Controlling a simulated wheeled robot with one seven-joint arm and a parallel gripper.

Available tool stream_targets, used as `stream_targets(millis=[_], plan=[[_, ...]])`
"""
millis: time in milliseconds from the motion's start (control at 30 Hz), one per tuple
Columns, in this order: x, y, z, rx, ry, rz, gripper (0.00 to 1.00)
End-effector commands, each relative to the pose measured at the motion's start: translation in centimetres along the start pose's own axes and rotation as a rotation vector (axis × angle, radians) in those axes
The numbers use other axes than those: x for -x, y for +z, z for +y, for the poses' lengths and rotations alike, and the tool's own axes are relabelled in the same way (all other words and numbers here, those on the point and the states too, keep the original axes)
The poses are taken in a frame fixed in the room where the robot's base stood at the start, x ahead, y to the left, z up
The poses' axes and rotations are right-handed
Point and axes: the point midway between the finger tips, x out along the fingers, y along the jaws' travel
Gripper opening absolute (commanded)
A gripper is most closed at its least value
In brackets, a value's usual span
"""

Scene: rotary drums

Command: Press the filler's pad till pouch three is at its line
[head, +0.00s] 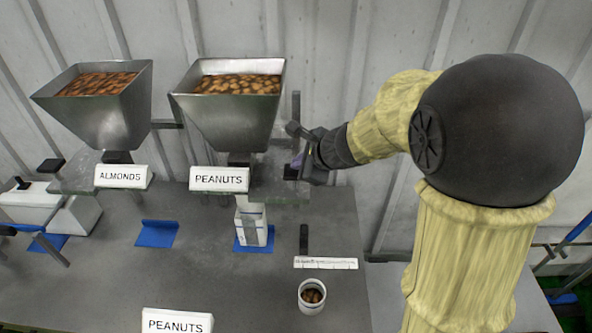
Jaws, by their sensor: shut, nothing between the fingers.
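The peanut filler is a steel hopper (232,105) full of nuts, with a PEANUTS sign (219,179) below it. A white pouch (250,222) with a grey front stands under its spout, on a blue mat (262,249). Any fill line on it is too small to make out. A small dark block (290,173), perhaps the filler's pad, sits on the glassy shelf right of the spout. My gripper (300,158) is shut and empty, just above and beside this block. I cannot tell whether they touch. Which pouch is number three is not readable.
An ALMONDS hopper (108,105) stands to the left. A bare blue mat (157,233) lies below it. A cup of nuts (312,296), a white ruled strip (325,262) and another PEANUTS sign (177,321) are in front. The middle bench is clear.

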Motion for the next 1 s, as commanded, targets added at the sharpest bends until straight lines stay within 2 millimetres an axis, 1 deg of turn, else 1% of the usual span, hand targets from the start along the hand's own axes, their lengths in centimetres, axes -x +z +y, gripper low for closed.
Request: stream_targets(millis=[1000], plan=[[-0.67, -0.52, 0.5, 0.0, 0.0, 0.001, 0.0]])
